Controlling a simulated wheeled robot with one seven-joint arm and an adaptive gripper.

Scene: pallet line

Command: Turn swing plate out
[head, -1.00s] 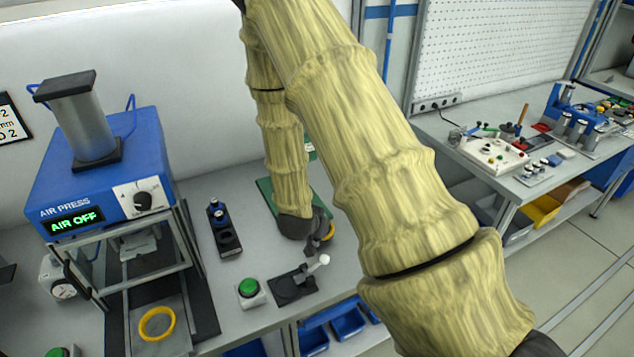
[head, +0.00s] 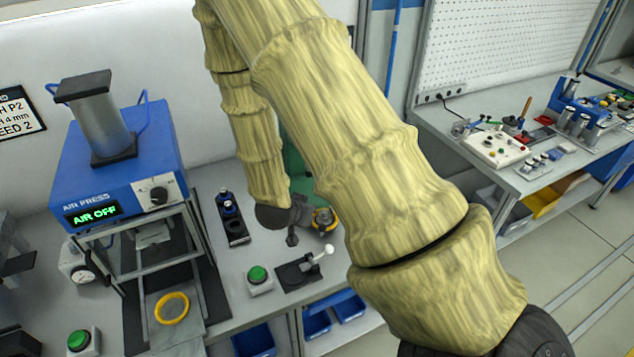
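The blue air press (head: 125,160) stands at the left, its display reading "AIR OFF". Under its frame a grey plate (head: 172,331) bears a yellow ring (head: 172,308) at the front of the press. This plate may be the swing plate; I cannot tell for sure. My gripper (head: 292,238) is a small dark shape pointing down over the bench, right of the press and behind the lever. It is apart from the grey plate. Its fingers are too small to tell whether they are open or shut, and I see nothing held.
A lever with a white knob (head: 327,249) and a green button (head: 258,275) stand near the bench's front edge. A dark block with blue-topped parts (head: 231,219) stands beside the press. A yellow-ringed part (head: 324,219) is close right of my gripper. Another bench (head: 520,180) is at the right.

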